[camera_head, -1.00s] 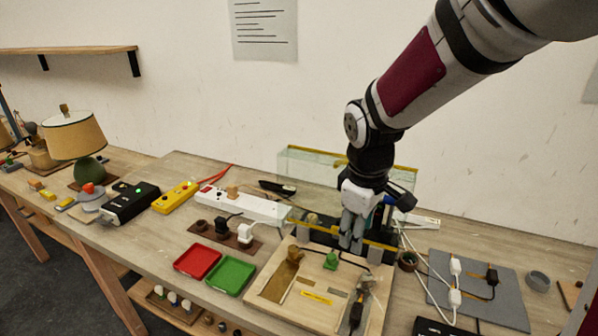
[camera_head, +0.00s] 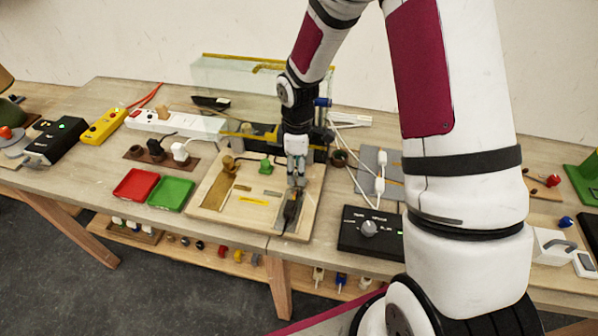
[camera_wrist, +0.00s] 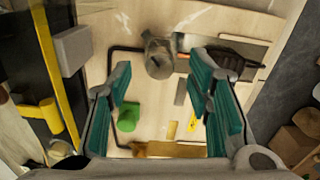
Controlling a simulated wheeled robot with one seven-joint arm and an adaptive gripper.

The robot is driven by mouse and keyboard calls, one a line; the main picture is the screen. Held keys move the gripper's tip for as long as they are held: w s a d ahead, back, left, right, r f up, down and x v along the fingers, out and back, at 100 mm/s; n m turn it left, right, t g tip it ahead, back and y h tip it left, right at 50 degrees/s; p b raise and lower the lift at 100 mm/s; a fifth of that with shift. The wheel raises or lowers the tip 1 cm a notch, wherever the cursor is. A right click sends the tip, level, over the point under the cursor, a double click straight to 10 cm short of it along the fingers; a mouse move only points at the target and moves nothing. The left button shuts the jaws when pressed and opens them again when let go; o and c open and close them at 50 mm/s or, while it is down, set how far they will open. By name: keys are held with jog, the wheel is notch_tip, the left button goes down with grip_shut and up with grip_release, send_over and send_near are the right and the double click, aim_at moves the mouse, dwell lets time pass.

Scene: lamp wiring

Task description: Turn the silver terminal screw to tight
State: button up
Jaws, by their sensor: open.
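The wiring board (camera_head: 217,207) lies on the table in the head view. A dull grey, knob-like piece, apparently the silver terminal screw (camera_wrist: 158,60), stands on it in the wrist view. My gripper (camera_head: 296,180) points down over the right part of the board. In the wrist view its green-padded fingers (camera_wrist: 160,78) are apart, with the grey knob beyond and roughly between them. I cannot tell whether they touch it. In the head view my fingers largely hide the knob. A green terminal (camera_head: 265,165) and a brass-coloured terminal (camera_head: 228,164) stand farther left on the board.
A black lead end (camera_head: 291,210) lies on the board just in front of my gripper. A glass-sided case with yellow edges (camera_head: 240,78) stands behind. Red (camera_head: 135,184) and green trays (camera_head: 171,193) sit left. A black dial box (camera_head: 368,229) is at right.

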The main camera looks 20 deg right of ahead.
jog(key=shift+f, duration=1.1)
grip_shut()
